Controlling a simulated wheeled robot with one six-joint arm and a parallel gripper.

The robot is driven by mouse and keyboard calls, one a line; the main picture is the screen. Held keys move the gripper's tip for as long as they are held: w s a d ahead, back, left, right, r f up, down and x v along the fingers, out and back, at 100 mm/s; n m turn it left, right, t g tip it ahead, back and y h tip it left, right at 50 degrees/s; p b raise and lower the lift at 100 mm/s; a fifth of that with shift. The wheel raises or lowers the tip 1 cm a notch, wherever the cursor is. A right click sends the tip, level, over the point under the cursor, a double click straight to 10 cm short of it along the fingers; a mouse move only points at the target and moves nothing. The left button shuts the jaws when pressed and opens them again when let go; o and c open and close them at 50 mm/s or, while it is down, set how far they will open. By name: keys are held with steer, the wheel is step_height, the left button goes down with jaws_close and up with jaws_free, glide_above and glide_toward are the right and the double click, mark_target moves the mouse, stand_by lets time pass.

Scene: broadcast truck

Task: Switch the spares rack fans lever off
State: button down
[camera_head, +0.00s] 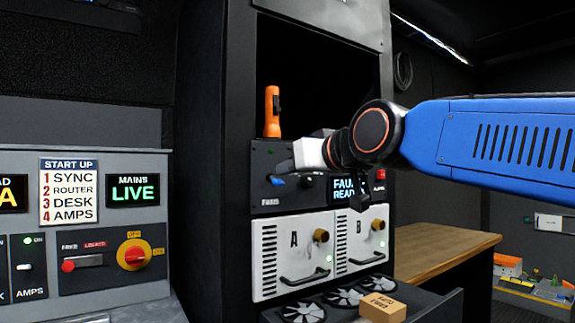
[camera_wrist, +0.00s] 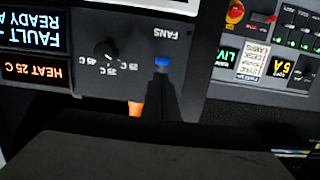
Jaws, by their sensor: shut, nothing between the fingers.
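The fans lever has a blue handle (camera_head: 277,180) at the left of the dark rack panel (camera_head: 264,160), above the FANS label. In the wrist view, which is upside down, the blue lever (camera_wrist: 162,62) shows just beyond the tip of my gripper (camera_wrist: 163,80). My gripper is shut and empty, its dark fingers pointing at the lever. I cannot tell whether they touch it. In the head view my wrist hides part of the panel and most of my fingers.
An orange torch (camera_head: 272,112) stands on the panel's top, close to my gripper. A temperature knob (camera_wrist: 106,54) and a FAULT display (camera_head: 348,188) sit beside the lever. White units A (camera_head: 272,262) and B (camera_head: 350,252) are below, over an open drawer with fans and a box (camera_head: 382,309).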

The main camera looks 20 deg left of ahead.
steer(key=r+v, duration=0.1)
steer(key=v, duration=1)
steer(key=shift+d, duration=0.15)
stand_by(0.3)
stand_by(0.4)
